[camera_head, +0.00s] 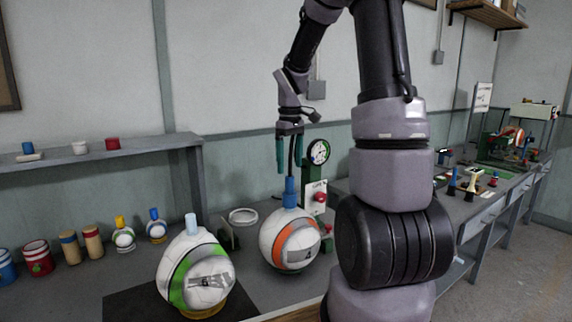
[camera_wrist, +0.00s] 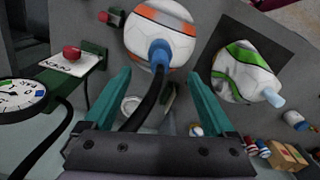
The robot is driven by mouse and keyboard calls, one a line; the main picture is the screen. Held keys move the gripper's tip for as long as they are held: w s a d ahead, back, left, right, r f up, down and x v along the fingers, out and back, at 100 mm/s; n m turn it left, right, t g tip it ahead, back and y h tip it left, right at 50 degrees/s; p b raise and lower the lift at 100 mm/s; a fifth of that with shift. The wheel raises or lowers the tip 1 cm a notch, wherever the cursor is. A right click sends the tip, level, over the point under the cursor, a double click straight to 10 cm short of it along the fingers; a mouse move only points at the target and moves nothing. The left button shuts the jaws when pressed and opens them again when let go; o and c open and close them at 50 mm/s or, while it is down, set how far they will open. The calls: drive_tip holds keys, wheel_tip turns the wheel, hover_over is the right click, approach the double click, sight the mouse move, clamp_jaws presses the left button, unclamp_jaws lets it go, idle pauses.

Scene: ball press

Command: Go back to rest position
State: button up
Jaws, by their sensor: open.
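My gripper (camera_head: 290,150) is open and empty, with two teal fingers pointing down. It hangs above the orange-striped white ball (camera_head: 291,240), which has a blue plug on top with a dark hose running up from it. In the wrist view my gripper (camera_wrist: 160,95) has its fingers apart, and the orange-striped ball (camera_wrist: 160,30) with its blue plug (camera_wrist: 160,52) lies beyond them. The hose passes between the fingers in that view; I cannot tell whether it touches them.
A green-striped ball (camera_head: 196,270) with a pale blue plug stands on a dark mat at the front left. A green press stand with a gauge (camera_head: 318,152) and red button (camera_head: 320,197) is beside the gripper. Several jars and small balls line the back left. A shelf (camera_head: 100,150) is above them.

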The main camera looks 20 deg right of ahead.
drive_tip(key=shift+s+a+r, duration=0.15)
drive_tip(key=shift+r, duration=0.2)
drive_tip(key=s+a+r+m+t+y, duration=0.1)
drive_tip(key=s+a+r+m+t, duration=0.2)
drive_tip(key=s+r, duration=0.4)
drive_tip(key=s+a+r+m+t+y, duration=0.1)
drive_tip(key=s+a+r+m+t, duration=0.3)
drive_tip(key=s, duration=0.8)
wheel_tip(320, 180, up, 4)
drive_tip(key=shift+s+a+f+m, duration=0.1)
drive_tip(key=shift+s+a+m, duration=0.15)
drive_tip(key=shift+m, duration=0.95)
